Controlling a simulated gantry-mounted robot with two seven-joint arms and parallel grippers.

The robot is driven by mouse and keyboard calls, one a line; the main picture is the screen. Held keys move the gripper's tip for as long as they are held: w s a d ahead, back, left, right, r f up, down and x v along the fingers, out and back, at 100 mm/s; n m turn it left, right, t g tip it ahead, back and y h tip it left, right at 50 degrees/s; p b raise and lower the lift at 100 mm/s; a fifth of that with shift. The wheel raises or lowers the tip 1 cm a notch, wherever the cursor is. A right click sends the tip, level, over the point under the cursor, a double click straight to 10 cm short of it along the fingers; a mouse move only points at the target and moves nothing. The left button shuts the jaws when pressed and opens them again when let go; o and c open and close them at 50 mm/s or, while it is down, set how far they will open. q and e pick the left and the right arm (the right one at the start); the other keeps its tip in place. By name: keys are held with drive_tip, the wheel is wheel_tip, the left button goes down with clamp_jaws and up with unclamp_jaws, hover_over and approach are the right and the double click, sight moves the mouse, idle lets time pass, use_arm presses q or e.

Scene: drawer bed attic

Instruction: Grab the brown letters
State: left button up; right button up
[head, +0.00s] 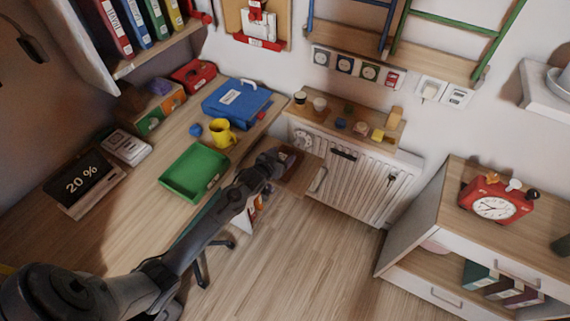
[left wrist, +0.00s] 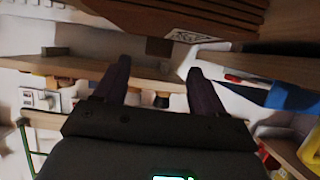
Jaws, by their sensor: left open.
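My left arm reaches from the lower left in the head view. Its gripper (head: 284,162) is beside the desk's right end, over a small wooden board or drawer (head: 303,176). In the left wrist view the two dark fingers (left wrist: 157,80) are apart, with nothing between them. A brown layered stack (left wrist: 195,14), which may be the brown letters, hangs across the top of that view, beyond the fingertips. It has a small printed mark. In the head view I cannot make the letters out clearly near the gripper. My right gripper is not in view.
The desk holds a green tray (head: 193,173), yellow mug (head: 222,133) and blue case (head: 236,103). A white radiator (head: 352,182) with a shelf of small items stands behind the gripper. A cabinet with a red clock (head: 496,198) is at right. The floor (head: 290,260) between is clear.

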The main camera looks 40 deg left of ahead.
sight(290, 149)
use_arm(q)
drive_tip(key=shift+b+x, duration=1.2)
drive_tip(key=shift+x, duration=1.55)
drive_tip(key=shift+d+r, duration=0.1)
drive_tip(key=shift+c, duration=0.3)
drive_tip(key=c, duration=1.1)
drive_tip(key=shift+r, duration=0.1)
